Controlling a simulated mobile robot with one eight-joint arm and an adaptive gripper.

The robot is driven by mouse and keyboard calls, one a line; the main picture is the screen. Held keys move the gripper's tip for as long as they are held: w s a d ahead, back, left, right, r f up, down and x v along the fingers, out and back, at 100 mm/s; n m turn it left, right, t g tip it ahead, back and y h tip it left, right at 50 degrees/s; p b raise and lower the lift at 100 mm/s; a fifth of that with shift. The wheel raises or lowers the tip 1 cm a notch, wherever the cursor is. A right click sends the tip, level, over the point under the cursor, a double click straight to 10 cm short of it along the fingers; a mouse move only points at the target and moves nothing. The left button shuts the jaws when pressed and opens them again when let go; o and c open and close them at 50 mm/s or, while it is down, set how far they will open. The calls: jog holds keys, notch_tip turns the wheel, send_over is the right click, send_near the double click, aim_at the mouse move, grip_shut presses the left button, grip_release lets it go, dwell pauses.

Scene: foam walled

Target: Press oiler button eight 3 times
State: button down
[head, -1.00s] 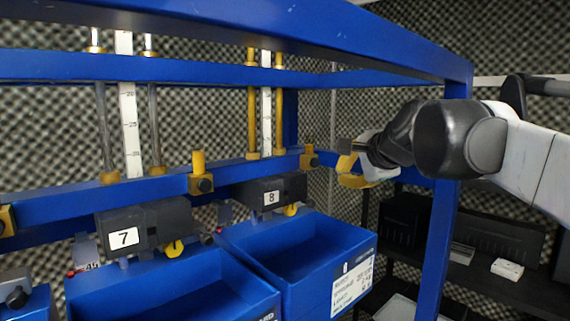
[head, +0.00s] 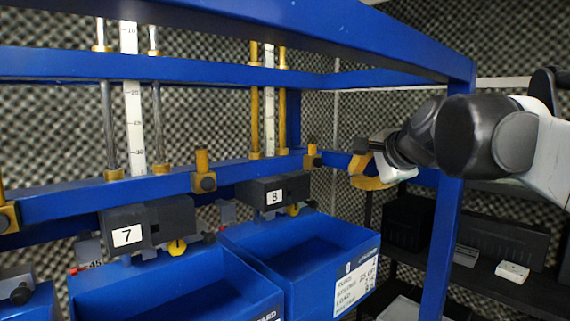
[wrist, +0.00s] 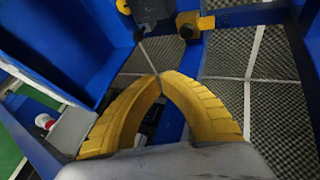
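The dark oiler unit marked 8 (head: 262,197) hangs under the blue rail, above a blue bin. A yellow knob (head: 293,210) sits at its lower right and a black knob (head: 311,204) at its right end; I cannot tell which part is the button. My gripper (head: 359,168), with yellow fingers, is to the right of the unit, apart from it, near the frame's right post. In the wrist view my gripper (wrist: 161,76) has its fingertips together with nothing between them. A dark block (wrist: 152,10), probably unit 8, shows at the top there.
The oiler unit marked 7 (head: 127,236) is to the left. Blue bins (head: 300,240) stand below the units. Yellow fittings with black knobs (head: 207,184) stick out from the rail. The blue right post (head: 443,240) stands beside my arm. Dark shelves (head: 500,285) are at the lower right.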

jog(key=w+a, duration=0.4)
jog(key=w, duration=0.2)
jog(key=shift+a, duration=0.2)
jog(key=shift+w, duration=0.1)
dwell(1.3)
jog(key=shift+w+a, duration=0.25)
jog(key=shift+w, duration=0.05)
jog(key=shift+w+a+p, duration=0.25)
jog(key=shift+w+p, duration=0.05)
jog(key=shift+w, duration=0.05)
dwell(0.7)
jog(key=shift+s+d, duration=0.1)
dwell(0.4)
jog(key=shift+s+d, duration=0.4)
jog(key=shift+s, duration=0.25)
jog(key=shift+d+f, duration=0.1)
jog(key=shift+s+d, duration=0.7)
jog(key=shift+s, duration=0.3)
jog(key=shift+s+d, duration=0.7)
jog(key=shift+s, duration=0.3)
